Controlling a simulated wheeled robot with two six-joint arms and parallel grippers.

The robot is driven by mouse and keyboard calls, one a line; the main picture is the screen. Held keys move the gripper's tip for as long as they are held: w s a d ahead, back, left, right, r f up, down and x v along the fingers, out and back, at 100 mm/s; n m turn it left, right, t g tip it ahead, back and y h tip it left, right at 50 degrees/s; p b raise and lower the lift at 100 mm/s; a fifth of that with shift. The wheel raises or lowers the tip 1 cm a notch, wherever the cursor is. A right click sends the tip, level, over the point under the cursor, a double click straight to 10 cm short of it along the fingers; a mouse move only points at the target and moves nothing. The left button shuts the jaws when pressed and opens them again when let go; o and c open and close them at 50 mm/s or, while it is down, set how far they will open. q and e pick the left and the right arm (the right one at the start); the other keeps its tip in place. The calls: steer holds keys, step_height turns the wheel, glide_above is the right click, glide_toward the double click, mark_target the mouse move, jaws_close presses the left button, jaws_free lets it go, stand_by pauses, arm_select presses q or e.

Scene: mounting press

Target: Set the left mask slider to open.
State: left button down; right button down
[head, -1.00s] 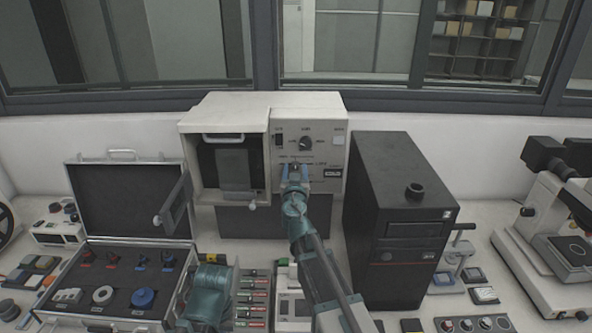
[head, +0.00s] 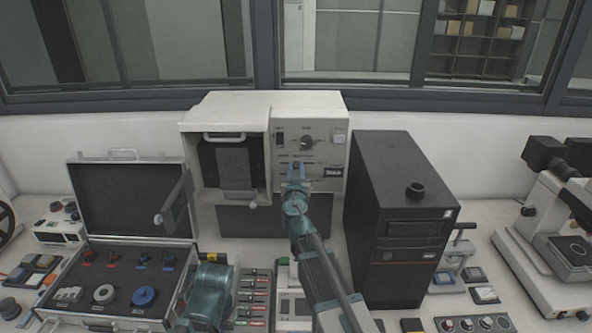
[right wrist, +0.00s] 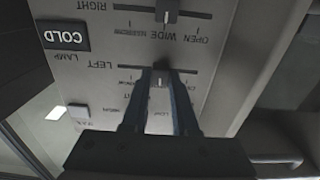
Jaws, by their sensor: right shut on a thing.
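My right gripper (head: 296,172) is at the control panel (head: 325,158) of the white lamp unit. In the right wrist view its fingers (right wrist: 160,88) are shut on the knob from both sides. The slider marked RIGHT has its own knob (right wrist: 168,15), near WIDE.
A black box (head: 400,215) stands close to the right of my right arm. An open case (head: 130,205) with small parts is at the left. A rotary knob (head: 306,143) is above my right gripper. A COLD lamp label (right wrist: 62,36) shows on the panel.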

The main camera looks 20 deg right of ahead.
stand_by(0.8)
steer(key=a, duration=0.2)
steer(key=w+a, duration=0.1)
steer(key=a, duration=0.1)
steer(key=shift+w+a, duration=0.1)
steer(key=shift+a, duration=0.1)
steer(key=shift+d, duration=0.15)
steer(key=c, duration=0.7)
jaws_free()
steer(key=shift+a, duration=0.2)
steer(key=shift+d, duration=0.1)
steer(key=shift+d, duration=0.1)
